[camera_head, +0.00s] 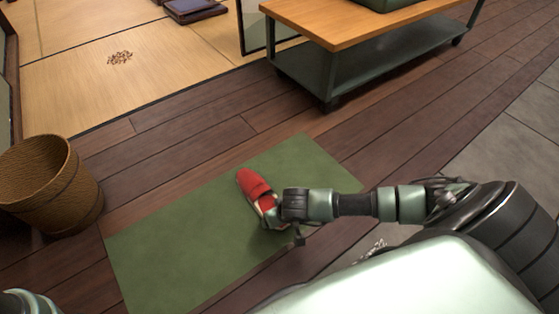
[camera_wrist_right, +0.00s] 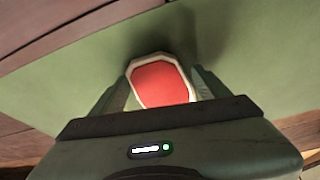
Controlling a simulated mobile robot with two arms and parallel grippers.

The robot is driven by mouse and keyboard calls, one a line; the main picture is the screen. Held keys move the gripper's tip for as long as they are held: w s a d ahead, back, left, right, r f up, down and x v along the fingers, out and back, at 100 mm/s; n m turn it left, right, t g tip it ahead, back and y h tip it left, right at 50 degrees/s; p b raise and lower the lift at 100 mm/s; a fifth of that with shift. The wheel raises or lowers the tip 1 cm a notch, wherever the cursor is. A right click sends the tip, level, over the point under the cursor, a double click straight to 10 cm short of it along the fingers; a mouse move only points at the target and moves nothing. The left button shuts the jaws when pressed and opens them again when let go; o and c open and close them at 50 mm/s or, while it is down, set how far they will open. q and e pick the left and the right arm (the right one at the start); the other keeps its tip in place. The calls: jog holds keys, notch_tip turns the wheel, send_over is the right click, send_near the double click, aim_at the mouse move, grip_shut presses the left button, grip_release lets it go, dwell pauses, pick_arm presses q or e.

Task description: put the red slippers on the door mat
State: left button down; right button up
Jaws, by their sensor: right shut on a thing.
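One red slipper (camera_head: 256,187) with a pale edge is over the right part of the green door mat (camera_head: 165,257). My right gripper (camera_head: 272,212) is shut on the slipper's near end. In the right wrist view the red slipper (camera_wrist_right: 160,84) sits between the two fingers of my right gripper (camera_wrist_right: 163,95), with green mat (camera_wrist_right: 255,60) around it. I cannot tell whether the slipper touches the mat or hangs just above it. Only one slipper shows. My left gripper is not in view.
A brown wicker basket (camera_head: 50,190) stands left of the mat on the wooden floor. A wooden-topped cart (camera_head: 345,30) stands at the back right. Tatami (camera_head: 80,80) with a small brown scatter (camera_head: 120,57) lies at the back left. The mat's left part is bare.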

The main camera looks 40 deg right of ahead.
jog(key=shift+f, duration=0.15)
jog(key=o, duration=1.5)
